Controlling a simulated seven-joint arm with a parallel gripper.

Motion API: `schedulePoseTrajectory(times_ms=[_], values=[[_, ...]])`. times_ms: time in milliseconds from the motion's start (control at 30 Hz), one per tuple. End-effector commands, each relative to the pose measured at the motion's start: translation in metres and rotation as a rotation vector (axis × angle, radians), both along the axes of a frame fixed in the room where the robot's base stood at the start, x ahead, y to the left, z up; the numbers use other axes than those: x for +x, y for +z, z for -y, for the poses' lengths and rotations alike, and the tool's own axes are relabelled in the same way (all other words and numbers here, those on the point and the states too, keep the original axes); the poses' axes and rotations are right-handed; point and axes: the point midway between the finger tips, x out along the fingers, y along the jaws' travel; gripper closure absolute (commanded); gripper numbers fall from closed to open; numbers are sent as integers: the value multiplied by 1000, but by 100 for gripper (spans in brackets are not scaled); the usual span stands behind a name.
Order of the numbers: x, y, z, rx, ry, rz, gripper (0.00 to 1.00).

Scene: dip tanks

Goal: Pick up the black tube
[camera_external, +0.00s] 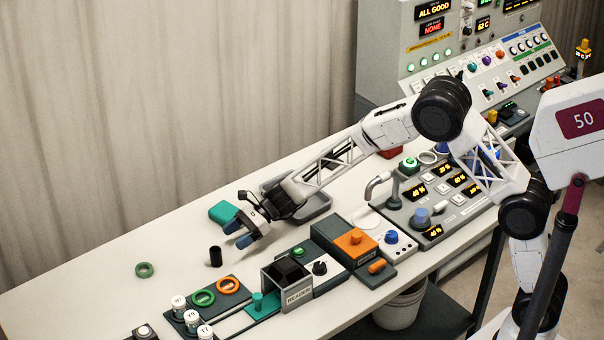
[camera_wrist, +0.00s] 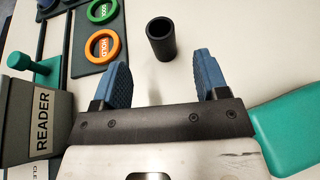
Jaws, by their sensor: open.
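The black tube (camera_external: 215,256) stands upright on the white table in the external view, left of my gripper. In the wrist view the black tube (camera_wrist: 161,39) stands just beyond the fingertips, roughly between their lines, with its open top showing. My gripper (camera_external: 238,233) is low over the table with its fingers pointing toward the tube. In the wrist view my gripper (camera_wrist: 163,78) has its two blue ridged fingers apart, with nothing between them. The tube and the fingers appear apart.
A box marked READER (camera_wrist: 42,125) and a board with green and orange rings (camera_wrist: 101,47) lie left in the wrist view. A teal block (camera_wrist: 290,125) is at right. A green ring (camera_external: 145,269) lies beyond the tube. The table's far left is clear.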

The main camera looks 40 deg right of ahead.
Motion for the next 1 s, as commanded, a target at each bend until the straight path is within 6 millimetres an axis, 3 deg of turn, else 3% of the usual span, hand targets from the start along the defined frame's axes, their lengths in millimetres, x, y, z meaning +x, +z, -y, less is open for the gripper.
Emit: schedulePoseTrajectory(times_ms=[167, 533, 1000], values=[[0, -1, -1, 0, 0, 0, 33], [2, -9, -23, 0, 0, 1, 33], [2, -11, -27, -1, 1, 0, 33]])
